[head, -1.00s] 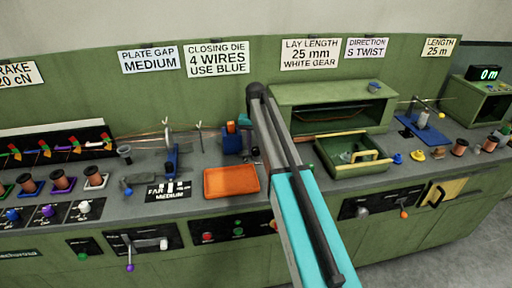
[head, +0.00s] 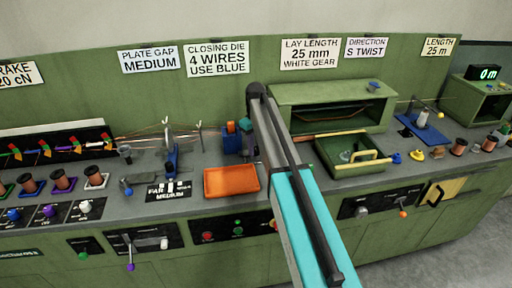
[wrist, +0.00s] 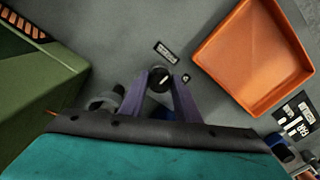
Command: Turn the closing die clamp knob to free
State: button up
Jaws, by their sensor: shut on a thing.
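In the wrist view, a round black knob (wrist: 159,80) with a pale pointer mark sits on the grey bench top. The mark slants toward the upper right. My gripper (wrist: 161,84) has its two purple fingers on either side of the knob, shut on it. A small black label with white print (wrist: 166,52) lies just beyond the knob; I cannot read it. In the head view, the blue die block (head: 232,143) with an orange piece on top stands left of my arm. My gripper and the knob are hidden behind my arm there.
An orange tray (head: 231,181) lies on the bench near the block; it also shows at the right in the wrist view (wrist: 207,55). A green cabinet (head: 331,94) and an open green drawer (head: 350,170) stand right of my arm. A sign (head: 216,59) reads "4 wires use blue".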

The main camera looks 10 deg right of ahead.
aim_at(256, 148)
jog(key=shift+n, duration=0.4)
jog(key=o, duration=1)
jog(key=shift+o, duration=0.2)
jog(key=shift+r, duration=0.1)
notch_tip(256, 148, up, 14)
jog(key=b, duration=0.3)
jog(key=shift+f, duration=0.2)
jog(key=shift+r, duration=0.1)
